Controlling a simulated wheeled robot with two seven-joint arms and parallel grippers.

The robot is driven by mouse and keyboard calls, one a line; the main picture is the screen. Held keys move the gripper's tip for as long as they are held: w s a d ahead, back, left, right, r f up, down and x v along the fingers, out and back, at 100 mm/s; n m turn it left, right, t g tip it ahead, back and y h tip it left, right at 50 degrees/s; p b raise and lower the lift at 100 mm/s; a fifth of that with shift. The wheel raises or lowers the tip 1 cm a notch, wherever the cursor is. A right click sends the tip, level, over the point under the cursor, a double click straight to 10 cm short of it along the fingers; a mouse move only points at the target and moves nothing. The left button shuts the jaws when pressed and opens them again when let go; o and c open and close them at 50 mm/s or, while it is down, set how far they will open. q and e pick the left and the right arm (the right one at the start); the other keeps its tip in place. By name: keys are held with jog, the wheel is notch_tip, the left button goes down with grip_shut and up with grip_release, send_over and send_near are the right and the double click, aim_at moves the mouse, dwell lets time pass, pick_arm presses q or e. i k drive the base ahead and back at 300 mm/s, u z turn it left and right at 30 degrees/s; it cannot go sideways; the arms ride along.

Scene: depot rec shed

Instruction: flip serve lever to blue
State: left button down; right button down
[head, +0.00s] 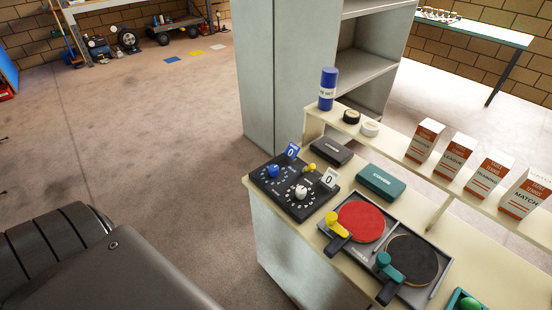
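The black scoring board (272,190) lies on the near left corner of the pale counter. It has a blue dial (273,171) on its left half and a white dial (301,192) on its right half. A blue card reading 0 (292,150) and a white card reading 0 (329,178) stand at its back edge. A small yellow lever (310,167) sits between the two cards. It is too small to tell clearly which side it leans to. Neither of my grippers is in view.
Red (361,221) and black (413,259) paddles lie in a grey tray right of the board. Dark (332,151) and green (380,182) cases lie behind. A raised shelf holds a blue can (328,88) and several boxes (425,140).

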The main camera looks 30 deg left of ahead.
aim_at(312, 167)
jog(key=z, duration=0.05)
jog(key=k, duration=0.95)
jog(key=u, duration=1.4)
jog(key=i, duration=0.5)
